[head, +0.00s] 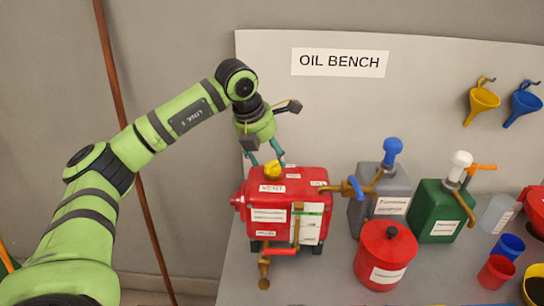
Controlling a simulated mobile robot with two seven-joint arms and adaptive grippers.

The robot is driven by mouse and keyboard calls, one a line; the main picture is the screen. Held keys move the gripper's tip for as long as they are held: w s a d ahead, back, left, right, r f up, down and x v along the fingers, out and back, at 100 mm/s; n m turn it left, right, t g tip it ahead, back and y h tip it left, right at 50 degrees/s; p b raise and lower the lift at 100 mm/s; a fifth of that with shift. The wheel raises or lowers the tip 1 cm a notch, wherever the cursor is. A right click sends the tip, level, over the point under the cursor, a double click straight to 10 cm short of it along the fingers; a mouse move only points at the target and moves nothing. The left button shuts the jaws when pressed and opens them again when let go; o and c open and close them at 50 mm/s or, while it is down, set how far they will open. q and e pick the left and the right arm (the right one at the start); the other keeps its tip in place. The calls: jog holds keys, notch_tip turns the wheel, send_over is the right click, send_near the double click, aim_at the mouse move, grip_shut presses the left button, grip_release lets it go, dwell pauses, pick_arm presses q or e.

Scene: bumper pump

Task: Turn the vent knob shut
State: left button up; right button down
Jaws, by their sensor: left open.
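The yellow vent knob (272,171) sits on top of the red tank (312,182), just behind a label reading VENT. My left gripper (266,158) comes down from above and points at the knob. Its fingers are apart, one on each side over the knob. I cannot tell whether either fingertip touches it. My right gripper is not in view.
Right of the tank stand a grey can (365,215) with a blue pump knob, a green can (430,220) with a white one, and a red lidded canister (384,262) in front. A brass spout with a blue lever juts from the tank's right. Funnels hang on the back panel.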

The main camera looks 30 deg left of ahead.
aim_at(273, 162)
pick_arm(q)
jog(key=x, duration=0.3)
jog(key=shift+w+a+f+p, duration=0.1)
jog(key=shift+p, duration=0.25)
jog(key=shift+w+f, duration=0.1)
jog(key=shift+f, duration=0.1)
jog(key=shift+c, duration=0.8)
jog(key=shift+r, duration=0.1)
jog(key=c, duration=0.9)
jog(key=shift+m+h, duration=0.4)
jog(key=shift+m, duration=0.5)
jog(key=shift+r+m+g+h, duration=0.1)
jog(key=shift+m+g+h, duration=0.2)
jog(key=shift+m, duration=0.5)
jog(key=m+h+p, duration=0.1)
jog(key=m, duration=0.3)
jog(key=shift+w+g, duration=0.1)
jog(key=shift+g, duration=0.3)
jog(key=shift+m+g+h+p, duration=0.3)
jog(key=shift+m+g+h, duration=0.15)
jog(key=shift+m, duration=0.85)
jog(key=shift+c, duration=0.2)
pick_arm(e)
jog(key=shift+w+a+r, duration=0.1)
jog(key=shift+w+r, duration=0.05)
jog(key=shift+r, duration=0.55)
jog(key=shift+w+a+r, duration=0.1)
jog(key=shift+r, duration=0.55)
